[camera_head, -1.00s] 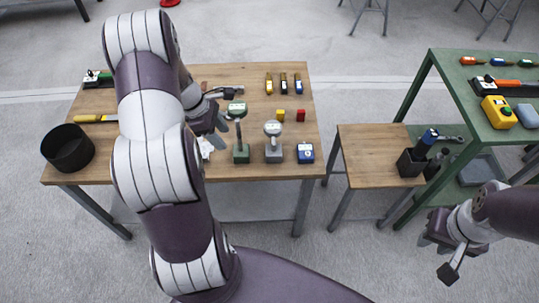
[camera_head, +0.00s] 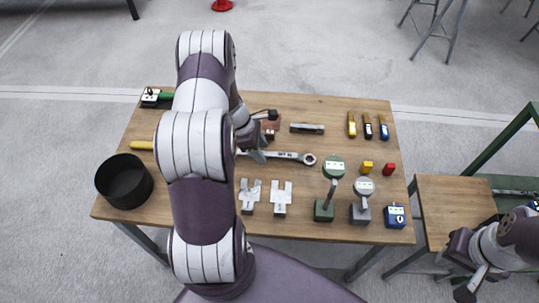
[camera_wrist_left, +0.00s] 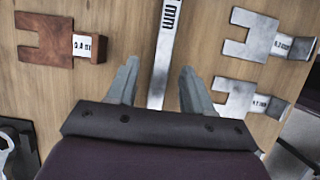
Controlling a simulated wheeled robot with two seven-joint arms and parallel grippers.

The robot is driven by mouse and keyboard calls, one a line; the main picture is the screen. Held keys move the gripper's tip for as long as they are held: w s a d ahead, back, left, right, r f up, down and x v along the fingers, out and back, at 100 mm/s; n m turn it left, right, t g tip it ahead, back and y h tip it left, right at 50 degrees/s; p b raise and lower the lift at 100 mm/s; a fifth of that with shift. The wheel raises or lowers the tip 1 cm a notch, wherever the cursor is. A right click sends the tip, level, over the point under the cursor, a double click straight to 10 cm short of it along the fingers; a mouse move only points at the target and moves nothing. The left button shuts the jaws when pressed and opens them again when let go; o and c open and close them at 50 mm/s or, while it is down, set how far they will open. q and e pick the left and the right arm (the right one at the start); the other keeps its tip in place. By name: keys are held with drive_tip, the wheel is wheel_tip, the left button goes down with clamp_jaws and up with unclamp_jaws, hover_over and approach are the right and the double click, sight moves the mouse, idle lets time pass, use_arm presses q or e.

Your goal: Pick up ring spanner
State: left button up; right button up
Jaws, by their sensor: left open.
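The ring spanner (camera_head: 285,155), a long silver tool with a ring end at its right, lies on the wooden table; my left arm hides its left part. In the left wrist view, its lettered shaft (camera_wrist_left: 163,55) runs between the fingers of my left gripper (camera_wrist_left: 158,75). That gripper is open, with a gap on both sides of the shaft. In the head view my left gripper (camera_head: 262,150) is over the spanner, partly hidden by its arm. My right gripper (camera_head: 468,285) is at the lower right, away from the spanner; its jaws are unclear.
Two silver fork gauges (camera_head: 281,198) lie in front of the spanner; a reddish-brown gauge (camera_wrist_left: 42,40) lies on its other side. A grey bar (camera_head: 307,128) lies behind. Gauges on stands (camera_head: 324,208) are to the right, a black pot (camera_head: 124,181) at the left.

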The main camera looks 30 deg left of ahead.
use_arm(q)
drive_tip(key=shift+w+d+f, duration=0.1)
drive_tip(key=shift+d+f, duration=0.1)
drive_tip(key=shift+f, duration=0.3)
drive_tip(key=shift+r, duration=0.1)
drive_tip(key=shift+c, duration=0.3)
clamp_jaws()
drive_tip(key=shift+r, duration=0.1)
